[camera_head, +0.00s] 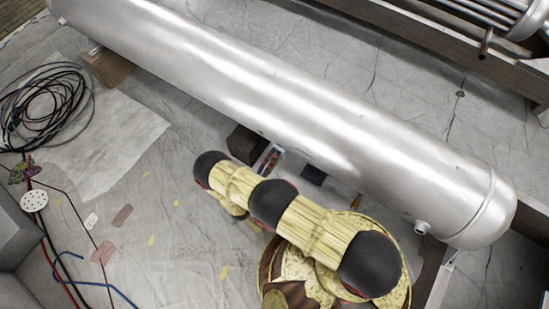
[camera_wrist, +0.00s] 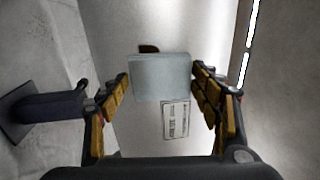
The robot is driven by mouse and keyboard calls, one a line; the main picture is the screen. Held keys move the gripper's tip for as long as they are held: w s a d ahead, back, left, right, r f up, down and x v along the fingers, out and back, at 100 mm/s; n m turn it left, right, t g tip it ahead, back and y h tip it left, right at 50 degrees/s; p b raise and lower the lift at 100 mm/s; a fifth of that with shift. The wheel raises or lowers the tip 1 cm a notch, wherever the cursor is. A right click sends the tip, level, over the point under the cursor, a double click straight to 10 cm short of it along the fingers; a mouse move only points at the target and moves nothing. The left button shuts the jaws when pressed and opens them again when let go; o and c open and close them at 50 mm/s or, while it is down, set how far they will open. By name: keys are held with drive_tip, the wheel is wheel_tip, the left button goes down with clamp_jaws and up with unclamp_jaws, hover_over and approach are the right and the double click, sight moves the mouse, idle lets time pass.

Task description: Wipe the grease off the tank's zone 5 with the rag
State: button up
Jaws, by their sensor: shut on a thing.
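The tank (camera_head: 300,105) is a long silver cylinder lying diagonally across the head view. Its smooth pale wall also fills the middle and right of the wrist view (camera_wrist: 215,40). My gripper (camera_wrist: 162,84) is shut on the rag (camera_wrist: 160,72), a folded pale grey-blue pad between the fingertips. A dark brown spot (camera_wrist: 148,48), which looks like grease, shows just beyond the rag's far edge, partly hidden by it. A white printed label (camera_wrist: 176,119) lies nearer than the rag; its text is too small to read. I cannot tell whether the rag touches the tank.
A dark post with a flat foot (camera_wrist: 38,108) stands left of my gripper in the wrist view. Coiled cables (camera_head: 45,100) lie on the sheeted floor at left. Wooden blocks (camera_head: 107,66) support the tank. A rack with pipes (camera_head: 470,50) stands at upper right.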

drive_tip(key=shift+x, duration=1)
drive_tip(key=shift+a, duration=0.1)
drive_tip(key=shift+w+a, duration=0.95)
drive_tip(key=shift+a, duration=0.35)
drive_tip(key=shift+w+a, duration=1.1)
drive_tip(key=shift+a, duration=0.25)
drive_tip(key=shift+w+a, duration=1.1)
drive_tip(key=shift+a, duration=0.3)
drive_tip(key=shift+w+a, duration=1.1)
drive_tip(key=shift+a, duration=0.25)
drive_tip(key=shift+s+d, duration=1.4)
drive_tip(key=shift+d, duration=0.45)
drive_tip(key=shift+s+d, duration=1.4)
drive_tip(key=shift+d, duration=0.45)
drive_tip(key=shift+s+d, duration=1.45)
drive_tip(key=shift+d, duration=0.4)
drive_tip(key=shift+v, duration=3)
